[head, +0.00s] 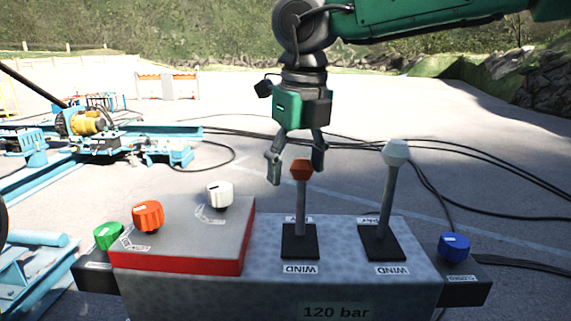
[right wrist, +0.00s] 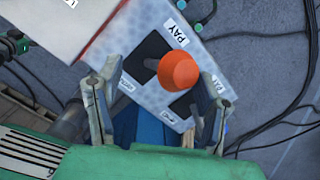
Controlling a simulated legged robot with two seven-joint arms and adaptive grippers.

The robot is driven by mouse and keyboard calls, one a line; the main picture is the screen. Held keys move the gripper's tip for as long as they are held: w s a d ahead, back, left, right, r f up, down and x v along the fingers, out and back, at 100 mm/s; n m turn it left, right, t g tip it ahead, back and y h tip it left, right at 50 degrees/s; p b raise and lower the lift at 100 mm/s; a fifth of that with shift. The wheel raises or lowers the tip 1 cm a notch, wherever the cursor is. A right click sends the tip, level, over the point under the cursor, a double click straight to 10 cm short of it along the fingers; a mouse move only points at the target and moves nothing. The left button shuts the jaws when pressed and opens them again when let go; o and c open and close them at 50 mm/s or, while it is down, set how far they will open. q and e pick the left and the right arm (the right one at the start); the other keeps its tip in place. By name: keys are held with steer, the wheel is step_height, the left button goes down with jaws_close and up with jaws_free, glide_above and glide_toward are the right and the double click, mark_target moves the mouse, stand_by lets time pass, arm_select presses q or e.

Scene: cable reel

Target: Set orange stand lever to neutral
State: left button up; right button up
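The orange-knobbed lever (head: 301,175) stands close to upright on a black base plate on the grey control box, with a WIND label at its near side. In the right wrist view its orange knob (right wrist: 179,70) lies beyond the fingertips, nearer the right finger, and a PAY label shows past it. My right gripper (head: 296,173) hangs from above, fingers pointing down and spread open. In the head view the fingers appear on either side of the knob; they do not grip it, and contact cannot be told. My left gripper is not in view.
A white-knobbed lever (head: 391,185) stands to the right. Orange (head: 148,216), green (head: 108,235) and white (head: 219,194) knobs are at the left, and a blue knob (head: 454,246) at the far right. Black cables and blue machinery lie on the ground behind.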

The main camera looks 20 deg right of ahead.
mark_target(304, 202)
steer(key=shift+d+f, duration=0.2)
steer(key=shift+d, duration=0.45)
steer(key=shift+a+r, duration=0.15)
steer(key=shift+r, duration=0.05)
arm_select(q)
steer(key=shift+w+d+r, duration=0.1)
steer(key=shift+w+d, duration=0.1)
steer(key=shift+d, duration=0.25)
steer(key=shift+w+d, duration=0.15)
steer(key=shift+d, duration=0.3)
arm_select(e)
step_height(304, 202, up, 12)
steer(key=s, duration=0.1)
steer(key=shift+s+d+f, duration=0.15)
steer(key=shift+s+d, duration=0.1)
